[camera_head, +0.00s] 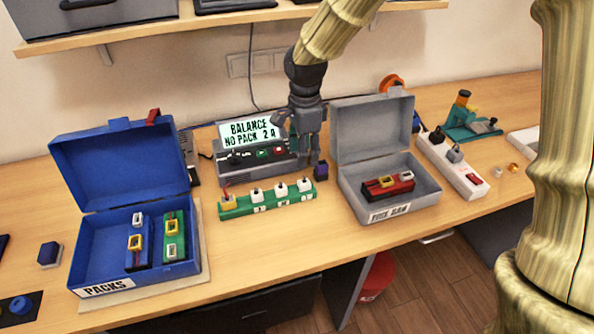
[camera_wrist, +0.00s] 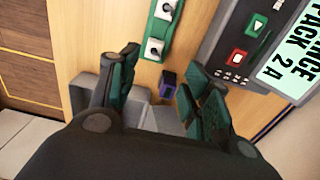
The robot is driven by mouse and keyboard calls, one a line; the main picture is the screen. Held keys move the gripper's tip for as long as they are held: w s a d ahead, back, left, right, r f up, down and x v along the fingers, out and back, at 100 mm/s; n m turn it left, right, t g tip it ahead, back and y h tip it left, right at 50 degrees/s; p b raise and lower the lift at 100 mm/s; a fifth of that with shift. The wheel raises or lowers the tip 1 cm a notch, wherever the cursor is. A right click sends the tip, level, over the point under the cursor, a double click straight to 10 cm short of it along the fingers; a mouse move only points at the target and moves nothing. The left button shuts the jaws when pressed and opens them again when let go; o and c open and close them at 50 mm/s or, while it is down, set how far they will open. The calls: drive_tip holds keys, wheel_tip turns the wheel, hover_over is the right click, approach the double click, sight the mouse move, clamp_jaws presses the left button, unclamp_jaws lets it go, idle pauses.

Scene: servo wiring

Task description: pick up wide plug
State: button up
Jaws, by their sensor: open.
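My gripper (camera_head: 307,158) points down over the table, right of the charger's front and behind the green board's right end. In the wrist view its fingers (camera_wrist: 158,80) are open, with nothing held between them. A small dark block with a purple edge (camera_head: 321,171) stands on the table right of the board; it shows between and beyond the fingertips in the wrist view (camera_wrist: 168,84). I cannot tell which piece is the wide plug.
The charger (camera_head: 228,147) reads "BALANCE NO PACK 2 A". A blue PACKS case (camera_head: 92,290) stands open at left with packs inside. An open grey case (camera_head: 371,127) with a red pack stands close right of my gripper. A white power strip (camera_head: 437,160) lies beyond.

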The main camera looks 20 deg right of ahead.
sight(304, 181)
drive_tip(key=shift+s+f, duration=0.1)
drive_tip(key=shift+f, duration=0.15)
wheel_tip(304, 181, down, 5)
drive_tip(key=shift+s+r+p, duration=0.1)
drive_tip(key=shift+p, duration=0.4)
drive_tip(key=shift+s+f+p, duration=0.5)
drive_tip(key=shift+s+p, duration=0.05)
drive_tip(key=shift+s, duration=0.15)
drive_tip(key=f, duration=0.1)
drive_tip(key=w+f, duration=0.1)
drive_tip(key=f, duration=0.1)
drive_tip(key=shift+f+p, duration=0.1)
drive_tip(key=shift+p, duration=0.25)
drive_tip(key=shift+s+f, duration=0.15)
drive_tip(key=shift+s, duration=0.05)
drive_tip(key=shift+f, duration=0.1)
drive_tip(key=shift+c, duration=0.2)
drive_tip(key=c, duration=0.9)
